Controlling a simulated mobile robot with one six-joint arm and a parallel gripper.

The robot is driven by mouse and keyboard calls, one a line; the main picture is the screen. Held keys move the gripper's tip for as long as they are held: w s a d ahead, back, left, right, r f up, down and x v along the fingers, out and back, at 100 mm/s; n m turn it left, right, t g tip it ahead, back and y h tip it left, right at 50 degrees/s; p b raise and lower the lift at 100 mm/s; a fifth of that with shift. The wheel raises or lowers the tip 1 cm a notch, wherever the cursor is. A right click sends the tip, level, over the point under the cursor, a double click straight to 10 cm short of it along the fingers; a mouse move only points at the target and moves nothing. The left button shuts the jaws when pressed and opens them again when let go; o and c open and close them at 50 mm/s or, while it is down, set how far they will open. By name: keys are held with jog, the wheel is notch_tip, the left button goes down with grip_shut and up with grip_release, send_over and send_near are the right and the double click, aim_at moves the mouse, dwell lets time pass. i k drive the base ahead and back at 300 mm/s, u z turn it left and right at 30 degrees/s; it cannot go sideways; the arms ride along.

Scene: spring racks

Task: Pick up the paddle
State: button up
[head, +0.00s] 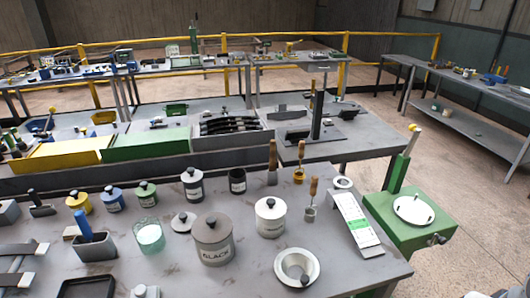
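I cannot tell for sure which thing is the paddle. A brown wooden tool (272,160) stands upright on the near grey bench (170,268), behind the white lidded pot, and may be it. A second wooden-handled tool (312,190) with a small metal cup-like end stands to its right. A blue handle (83,226) sticks up out of a grey box at the left; its lower end is hidden. My gripper cannot be made out in the head view.
A large grey pot labelled BLACK (213,238), a white lidded pot (270,216), a glass of pale liquid (150,236) and a metal bowl (297,266) crowd the bench. A green box with a lever (410,218) stands at its right end. Open floor (470,200) lies to the right.

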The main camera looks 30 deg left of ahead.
aim_at(273, 163)
jog(key=u, duration=0.65)
jog(key=i, duration=1)
jog(key=u, duration=0.4)
jog(key=k, duration=0.95)
jog(key=u, duration=0.15)
jog(key=i, duration=0.95)
jog(key=z, duration=0.05)
